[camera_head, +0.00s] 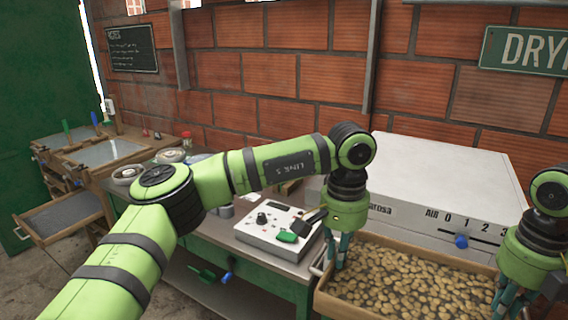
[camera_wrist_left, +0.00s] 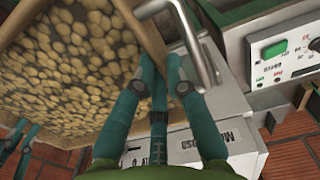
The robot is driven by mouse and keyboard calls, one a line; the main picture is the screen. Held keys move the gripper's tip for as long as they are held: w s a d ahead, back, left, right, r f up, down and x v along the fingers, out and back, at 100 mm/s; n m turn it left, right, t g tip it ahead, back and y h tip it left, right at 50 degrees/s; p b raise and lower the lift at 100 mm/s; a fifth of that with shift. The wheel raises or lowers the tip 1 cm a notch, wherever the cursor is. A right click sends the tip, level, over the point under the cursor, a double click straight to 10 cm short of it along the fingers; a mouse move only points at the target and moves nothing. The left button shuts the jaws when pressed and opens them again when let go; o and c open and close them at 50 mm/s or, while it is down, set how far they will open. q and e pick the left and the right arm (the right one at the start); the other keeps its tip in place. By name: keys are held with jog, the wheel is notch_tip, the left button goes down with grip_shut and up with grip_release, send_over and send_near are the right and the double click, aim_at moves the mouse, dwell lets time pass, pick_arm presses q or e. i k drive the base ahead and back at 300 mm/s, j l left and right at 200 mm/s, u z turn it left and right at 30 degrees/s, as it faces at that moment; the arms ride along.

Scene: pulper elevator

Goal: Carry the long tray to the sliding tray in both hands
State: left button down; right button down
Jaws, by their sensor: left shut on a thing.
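The long tray (camera_head: 340,303) is wooden and filled with tan beans, in front of the white machine at the lower right. Its wooden end wall also shows in the left wrist view (camera_wrist_left: 143,28). My left gripper (camera_head: 337,262) is shut on the tray at its left end, beside a metal handle (camera_wrist_left: 195,45). My right gripper (camera_head: 508,300) is at the tray's right end; its fingers are partly cut off and their closure is unclear. A low wooden tray with a grey bottom (camera_head: 62,216) sticks out at the far left; it may be the sliding tray.
A white machine (camera_head: 430,165) stands behind the long tray. A control box (camera_head: 268,232) with a green button sits on the green-framed bench to the left. Jars and bowls (camera_head: 170,156) stand farther left. Open floor shows at the lower left.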

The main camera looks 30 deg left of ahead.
aim_at(55, 219)
jog(key=j, duration=9)
jog(key=i+z, duration=0.05)
jog(key=i, duration=0.1)
